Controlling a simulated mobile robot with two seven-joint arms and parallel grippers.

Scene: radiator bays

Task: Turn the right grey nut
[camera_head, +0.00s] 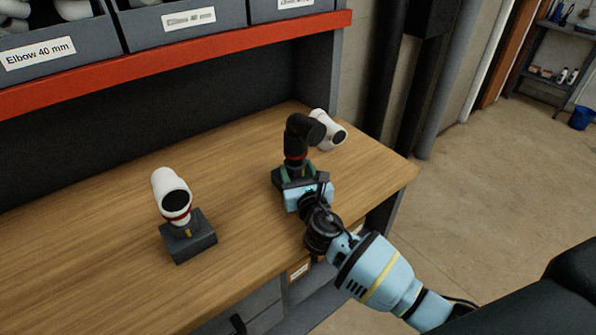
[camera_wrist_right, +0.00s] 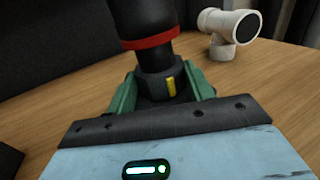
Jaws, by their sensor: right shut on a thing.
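The right grey nut (camera_wrist_right: 163,86) has a yellow mark and sits under a black elbow fitting (camera_head: 302,135) with a red ring. My right gripper (camera_head: 296,172) is low at this fitting, coming from the front. In the wrist view its green fingers (camera_wrist_right: 163,93) are on both sides of the nut, shut on it. The gripper body hides the nut's lower part and most of its base. The black fitting stands upright.
A white elbow (camera_head: 171,190) stands on a dark block (camera_head: 188,240) to the left. A white tee (camera_head: 328,128) lies just behind the black fitting, also in the wrist view (camera_wrist_right: 229,30). A red-edged shelf (camera_head: 180,60) with bins overhangs the back of the wooden bench (camera_head: 110,250).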

